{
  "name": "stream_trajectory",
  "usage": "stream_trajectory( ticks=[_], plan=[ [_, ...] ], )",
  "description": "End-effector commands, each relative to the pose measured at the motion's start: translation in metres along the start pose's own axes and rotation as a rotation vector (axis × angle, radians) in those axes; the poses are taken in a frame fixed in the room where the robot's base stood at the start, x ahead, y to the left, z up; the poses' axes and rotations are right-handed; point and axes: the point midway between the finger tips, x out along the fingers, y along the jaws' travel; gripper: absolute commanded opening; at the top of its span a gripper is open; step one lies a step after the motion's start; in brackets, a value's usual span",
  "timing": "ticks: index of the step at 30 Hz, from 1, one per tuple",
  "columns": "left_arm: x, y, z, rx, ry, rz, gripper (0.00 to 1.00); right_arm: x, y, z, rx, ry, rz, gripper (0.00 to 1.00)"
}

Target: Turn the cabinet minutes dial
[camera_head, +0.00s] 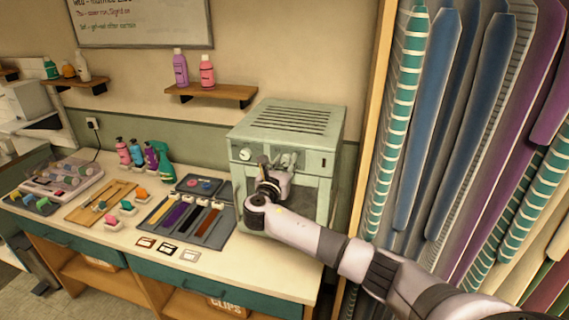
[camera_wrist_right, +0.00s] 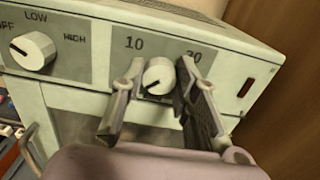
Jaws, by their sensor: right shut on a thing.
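The cabinet (camera_head: 285,150) is a pale green metal box with a vented top, standing on the right end of the counter. In the right wrist view its front panel (camera_wrist_right: 100,70) carries a white minutes dial (camera_wrist_right: 158,76) between the marks 10 and what looks like 20 or 30. The dial's dark pointer line points to the lower left. My right gripper (camera_head: 272,165) is at the cabinet's front; in the right wrist view its fingers (camera_wrist_right: 157,92) are on both sides of the minutes dial, shut on it. My left gripper is not in view.
A second white knob (camera_wrist_right: 33,50), marked OFF, LOW and HIGH, is left of the minutes dial. A rack of hanging striped and blue pieces (camera_head: 440,130) stands close on the right.

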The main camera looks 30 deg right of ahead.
Motion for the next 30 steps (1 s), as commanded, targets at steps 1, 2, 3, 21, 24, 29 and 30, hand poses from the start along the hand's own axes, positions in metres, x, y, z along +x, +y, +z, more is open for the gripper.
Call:
stream_trajectory(
  ticks=[1, 2, 3, 21, 24, 29, 30],
  plan=[
    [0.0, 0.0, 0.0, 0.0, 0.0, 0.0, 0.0, 0.0, 0.0, 0.0, 0.001, 0.0, 0.0, 0.0],
    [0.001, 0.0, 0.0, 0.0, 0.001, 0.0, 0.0, 0.0, 0.0, -0.001, 0.003, 0.0, 0.0, 0.0],
    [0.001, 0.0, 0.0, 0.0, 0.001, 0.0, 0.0, 0.0, 0.0, -0.001, 0.007, 0.001, 0.0, 0.0],
    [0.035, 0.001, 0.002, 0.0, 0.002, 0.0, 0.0, -0.001, -0.001, -0.005, 0.378, 0.001, 0.001, 0.0],
    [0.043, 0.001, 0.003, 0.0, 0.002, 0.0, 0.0, -0.001, -0.001, -0.005, 0.473, 0.001, 0.001, 0.0],
    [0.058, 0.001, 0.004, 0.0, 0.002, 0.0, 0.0, -0.001, -0.001, -0.006, 0.626, 0.001, 0.0, 0.0],
    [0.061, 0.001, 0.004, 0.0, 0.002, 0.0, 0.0, -0.001, -0.001, -0.006, 0.664, 0.002, 0.001, 0.0]
  ],
)
